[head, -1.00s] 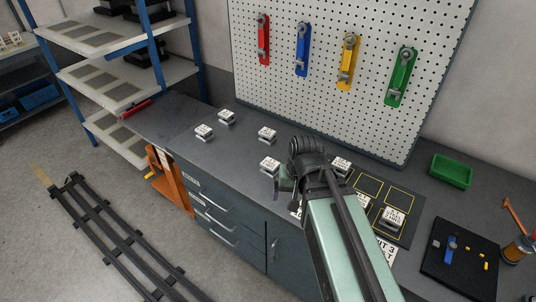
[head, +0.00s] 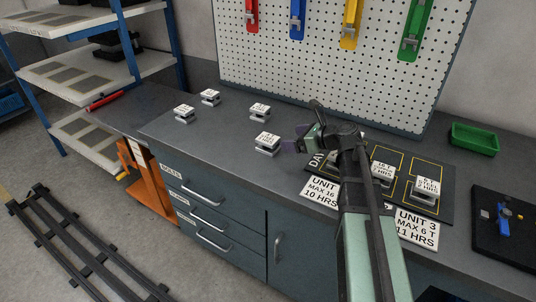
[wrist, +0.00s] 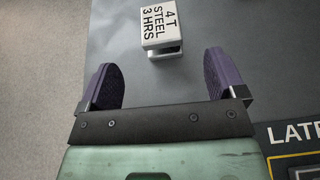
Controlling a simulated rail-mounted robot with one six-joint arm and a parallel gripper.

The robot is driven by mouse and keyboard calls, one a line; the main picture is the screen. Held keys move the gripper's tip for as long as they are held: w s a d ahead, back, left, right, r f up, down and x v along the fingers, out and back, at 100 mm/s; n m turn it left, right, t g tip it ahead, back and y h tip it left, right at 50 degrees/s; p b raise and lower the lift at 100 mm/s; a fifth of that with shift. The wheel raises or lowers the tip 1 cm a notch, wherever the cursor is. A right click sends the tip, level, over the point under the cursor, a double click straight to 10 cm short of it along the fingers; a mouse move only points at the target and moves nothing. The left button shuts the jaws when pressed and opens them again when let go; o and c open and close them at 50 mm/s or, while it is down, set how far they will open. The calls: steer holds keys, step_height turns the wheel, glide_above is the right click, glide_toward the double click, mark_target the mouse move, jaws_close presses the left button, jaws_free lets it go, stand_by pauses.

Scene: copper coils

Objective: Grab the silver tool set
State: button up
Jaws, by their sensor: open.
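Silver-white labelled blocks with notched sides stand on the grey bench. The nearest one (head: 267,144) is just left of my gripper (head: 297,142) in the head view. In the wrist view a block (wrist: 162,28) reads "4 T STEEL 3 HRS" and lies beyond and between the purple fingertips of my gripper (wrist: 160,68). The fingers are apart with nothing between them. Other similar blocks stand at the back left (head: 210,97), the left (head: 184,114) and the middle (head: 260,111). Nothing in view is clearly marked as a tool set.
A dark yellow-lined board (head: 447,205) right of my arm holds more blocks (head: 383,173). Wrenches on coloured plates (head: 297,18) hang on the pegboard (head: 270,60). A green bin (head: 474,138) and a black tray (head: 508,235) are at right. The left bench is mostly clear.

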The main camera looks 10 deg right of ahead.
mark_target(268, 138)
steer(key=b+x, duration=0.4)
steer(key=x, duration=0.7)
steer(key=shift+s+r, duration=0.1)
steer(key=c, duration=1.3)
step_height(268, 138, up, 20)
steer(key=p, duration=2)
steer(key=shift+d+r, duration=0.1)
